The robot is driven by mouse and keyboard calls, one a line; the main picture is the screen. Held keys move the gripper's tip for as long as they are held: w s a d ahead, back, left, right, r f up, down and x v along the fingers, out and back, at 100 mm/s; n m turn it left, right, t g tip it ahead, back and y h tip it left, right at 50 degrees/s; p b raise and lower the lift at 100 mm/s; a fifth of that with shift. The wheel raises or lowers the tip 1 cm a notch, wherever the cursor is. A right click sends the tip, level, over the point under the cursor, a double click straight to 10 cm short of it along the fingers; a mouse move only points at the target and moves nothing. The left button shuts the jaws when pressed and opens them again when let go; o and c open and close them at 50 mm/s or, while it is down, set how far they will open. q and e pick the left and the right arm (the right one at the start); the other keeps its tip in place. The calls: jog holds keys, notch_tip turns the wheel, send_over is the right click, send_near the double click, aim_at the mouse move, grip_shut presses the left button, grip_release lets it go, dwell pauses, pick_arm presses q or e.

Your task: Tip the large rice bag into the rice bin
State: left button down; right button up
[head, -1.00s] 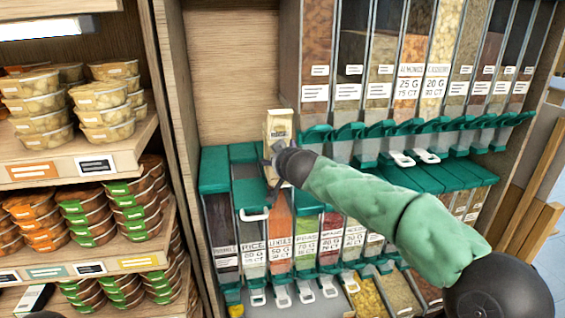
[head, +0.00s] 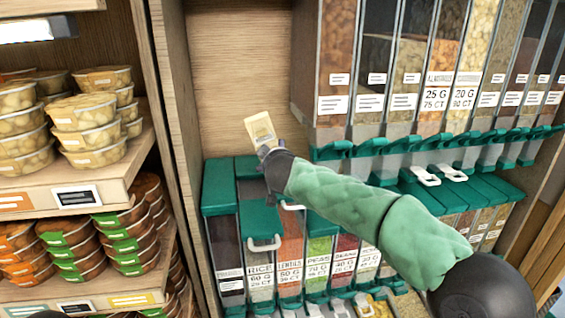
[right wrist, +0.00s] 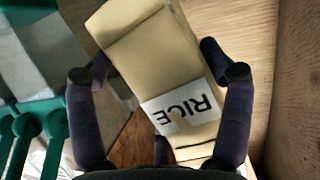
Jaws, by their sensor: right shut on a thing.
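The large rice bag (head: 260,128) is cream-coloured and leans to the left above the lower row of bins. My right gripper (head: 272,156) is shut on it from below. In the right wrist view the bag (right wrist: 150,50) lies slanted between the two dark fingers of my right gripper (right wrist: 162,72), with a white RICE label. The rice bin (head: 260,278) is the clear bin marked RICE, second from the left. Its green lid (head: 260,222) has a white handle; I cannot tell whether it is open. The bag is above the bin's back part.
Upper dispensers (head: 390,60) with green spouts hang to the right of the bag. A wooden side panel (head: 165,110) and shelves of stacked tubs (head: 90,125) stand at the left. The wooden back wall (head: 235,60) behind the bag is bare.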

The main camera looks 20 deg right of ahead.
jog(key=shift+a+r+n, duration=0.25)
jog(key=shift+n, duration=0.05)
jog(key=n+h, duration=0.1)
jog(key=d+n+h, duration=0.1)
jog(key=n, duration=0.1)
jog(key=shift+s+d+f+t, duration=0.15)
jog(key=shift+d+f+t, duration=0.05)
jog(key=shift+d+t, duration=0.1)
jog(key=shift+d+f+n+h, duration=0.15)
jog(key=shift+f+n+h, duration=0.45)
jog(key=shift+n, duration=0.5)
jog(key=shift+f+n+t+h+b, duration=0.15)
jog(key=shift+n+t+h+b, duration=0.2)
jog(key=shift+b, duration=0.3)
jog(key=shift+d+f+n+b, duration=0.15)
jog(key=shift+n+b, duration=0.3)
jog(key=shift+b, duration=0.5)
jog(key=shift+a+f+n+t+h+p, duration=0.35)
jog(key=shift+f+n+h+p, duration=0.1)
jog(key=shift+n+p, duration=0.4)
jog(key=shift+a+f+n+t+h+p, duration=0.25)
jog(key=shift+f+n+p, duration=0.3)
jog(key=shift+n+p, duration=0.3)
jog(key=shift+a+r+n+t, duration=0.35)
jog(key=shift+n, duration=0.45)
jog(key=shift+a+r+n+t, duration=0.3)
jog(key=shift+r+n, duration=0.05)
jog(key=shift+n, duration=0.45)
